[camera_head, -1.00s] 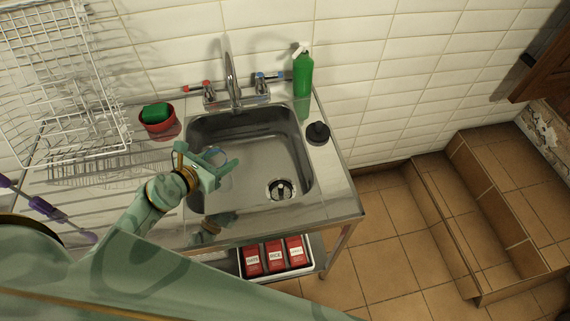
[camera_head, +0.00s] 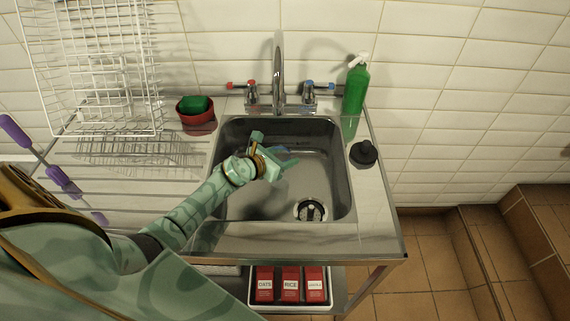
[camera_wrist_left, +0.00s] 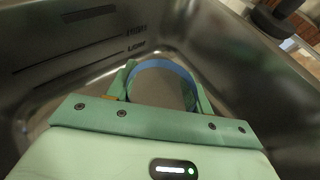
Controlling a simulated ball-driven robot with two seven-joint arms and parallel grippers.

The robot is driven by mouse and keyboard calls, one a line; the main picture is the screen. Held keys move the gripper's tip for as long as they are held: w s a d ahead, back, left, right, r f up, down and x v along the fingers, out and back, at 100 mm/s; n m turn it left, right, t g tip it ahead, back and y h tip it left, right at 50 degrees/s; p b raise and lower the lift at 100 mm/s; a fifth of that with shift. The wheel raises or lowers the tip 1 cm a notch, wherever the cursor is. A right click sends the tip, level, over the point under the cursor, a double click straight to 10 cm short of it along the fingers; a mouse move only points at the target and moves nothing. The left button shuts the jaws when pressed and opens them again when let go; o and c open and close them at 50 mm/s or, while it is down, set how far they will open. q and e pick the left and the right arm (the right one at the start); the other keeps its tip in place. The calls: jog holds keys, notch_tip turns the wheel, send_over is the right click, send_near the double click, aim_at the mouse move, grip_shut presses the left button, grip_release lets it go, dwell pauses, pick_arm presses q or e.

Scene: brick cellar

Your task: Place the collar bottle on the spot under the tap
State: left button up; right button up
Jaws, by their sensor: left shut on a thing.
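The collar bottle shows in the left wrist view as a round, see-through thing with a blue ring (camera_wrist_left: 162,67); in the head view only a small bluish part shows, mostly hidden. My left gripper (camera_head: 277,151) is shut around it, one finger on each side, in the left and middle part of the sink basin (camera_head: 240,200). The chrome tap (camera_head: 278,75) stands at the basin's back edge, behind the gripper. No marked spot can be made out under it. My right gripper is not in view.
A green spray bottle (camera_head: 355,88) and a black plug (camera_head: 363,153) stand right of the basin. A red bowl with a green sponge (camera_head: 195,106) and a white wire rack (camera_head: 90,70) are left. A drain (camera_head: 311,210) lies in the basin's front right.

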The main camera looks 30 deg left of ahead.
pick_arm(q)
jog(key=shift+f, duration=0.85)
jog(key=shift+r, duration=0.2)
jog(key=shift+f, duration=0.1)
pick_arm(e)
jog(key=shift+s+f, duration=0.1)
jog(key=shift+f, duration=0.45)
pick_arm(q)
jog(key=o, duration=0.9)
jog(key=shift+f, duration=0.15)
jog(key=o, duration=0.4)
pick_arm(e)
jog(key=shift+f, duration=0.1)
pick_arm(q)
jog(key=shift+r, duration=0.3)
jog(key=p+v, duration=0.3)
jog(key=v, duration=0.9)
jog(key=shift+p, duration=0.35)
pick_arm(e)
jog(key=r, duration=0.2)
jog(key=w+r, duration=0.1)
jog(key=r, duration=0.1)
